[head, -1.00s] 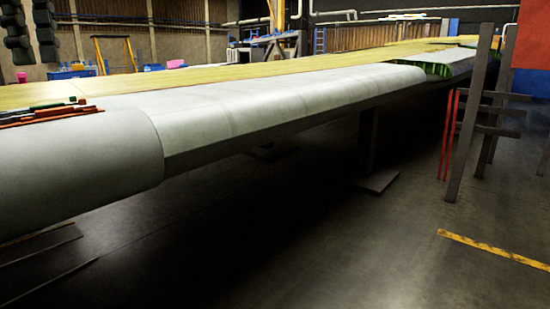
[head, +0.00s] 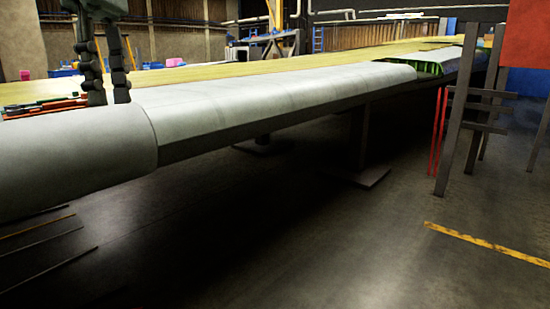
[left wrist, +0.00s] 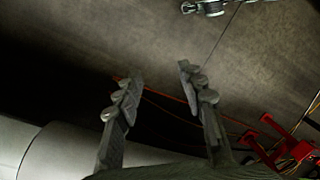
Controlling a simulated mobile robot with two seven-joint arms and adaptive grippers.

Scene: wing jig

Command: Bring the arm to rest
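My left gripper (head: 109,96) hangs fingers-down at the upper left of the head view, in front of the near end of the wing. Its two dark fingers are apart with nothing visible between them. In the left wrist view the left gripper (left wrist: 160,71) is also open and empty, with dark floor beyond the tips. My right gripper is not in view. The long wing (head: 260,110) has a pale grey leading edge and a yellowish top. I cannot tell how far the fingertips are from its surface.
Red, orange and green tools (head: 40,106) lie on the wing near the left gripper. Dark posts (head: 460,125) with crossbars and a red panel (head: 532,50) stand at right. A red frame (left wrist: 290,140) shows in the left wrist view. The floor (head: 300,240) in front is mostly clear.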

